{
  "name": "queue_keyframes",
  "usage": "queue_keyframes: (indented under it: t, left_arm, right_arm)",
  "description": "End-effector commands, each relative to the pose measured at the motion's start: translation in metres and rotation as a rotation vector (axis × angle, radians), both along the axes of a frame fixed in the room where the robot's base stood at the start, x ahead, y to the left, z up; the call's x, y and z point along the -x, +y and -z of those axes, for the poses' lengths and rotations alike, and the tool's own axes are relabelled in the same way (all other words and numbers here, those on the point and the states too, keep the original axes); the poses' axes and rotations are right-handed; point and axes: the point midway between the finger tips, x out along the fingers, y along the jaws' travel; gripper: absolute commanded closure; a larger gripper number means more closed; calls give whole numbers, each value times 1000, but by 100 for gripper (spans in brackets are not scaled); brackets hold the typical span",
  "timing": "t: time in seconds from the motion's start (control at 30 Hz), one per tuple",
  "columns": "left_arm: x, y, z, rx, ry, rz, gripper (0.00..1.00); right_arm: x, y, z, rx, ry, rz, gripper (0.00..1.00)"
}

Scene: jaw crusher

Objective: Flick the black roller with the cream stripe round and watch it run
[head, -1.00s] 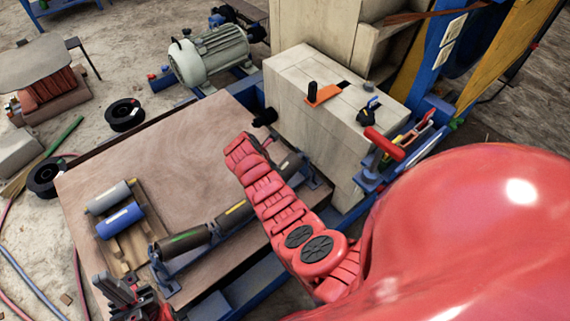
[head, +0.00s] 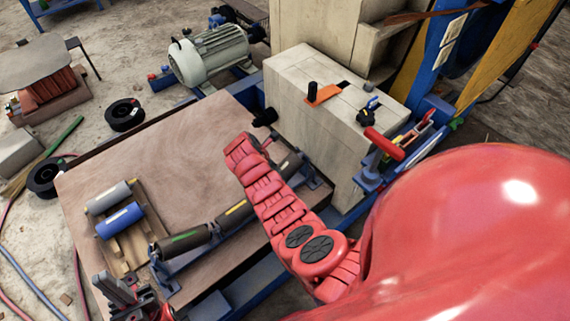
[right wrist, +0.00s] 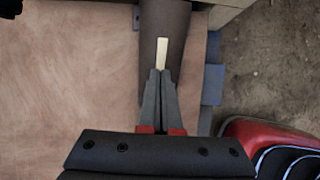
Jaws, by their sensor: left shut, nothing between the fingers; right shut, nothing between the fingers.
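The black roller (right wrist: 162,25) with a cream stripe (right wrist: 162,51) runs up the right wrist view. My right gripper (right wrist: 160,73) is shut and empty, its tips over the roller at the near end of the stripe. Whether they touch is unclear. In the head view the roller at the far end of the row (head: 291,162) appears to be this one, partly hidden behind my red right arm, and my right gripper cannot be made out. My left gripper (head: 122,291) is shut and empty at the lower left, away from that roller.
A green-striped roller (head: 183,242) and a yellow-striped roller (head: 235,212) lie in the same row on a blue frame. A loose grey roller (head: 109,196) and a blue roller (head: 120,220) rest on a wooden cradle. A pale block (head: 340,115) rises beyond. The middle board (head: 175,150) is clear.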

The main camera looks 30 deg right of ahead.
Motion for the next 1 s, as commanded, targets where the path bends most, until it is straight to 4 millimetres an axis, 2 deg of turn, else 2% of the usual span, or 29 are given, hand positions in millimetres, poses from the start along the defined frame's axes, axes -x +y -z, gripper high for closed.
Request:
queue_keyframes:
  t: [0.57, 1.0]
  left_arm:
    - [0, 0, 5, 0, 0, 0, 100]
    - [0, 0, -14, 0, 0, 0, 100]
  right_arm:
    - [0, -6, 12, 0, 3, 2, 100]
    - [1, 0, -2, 0, 2, 1, 100]
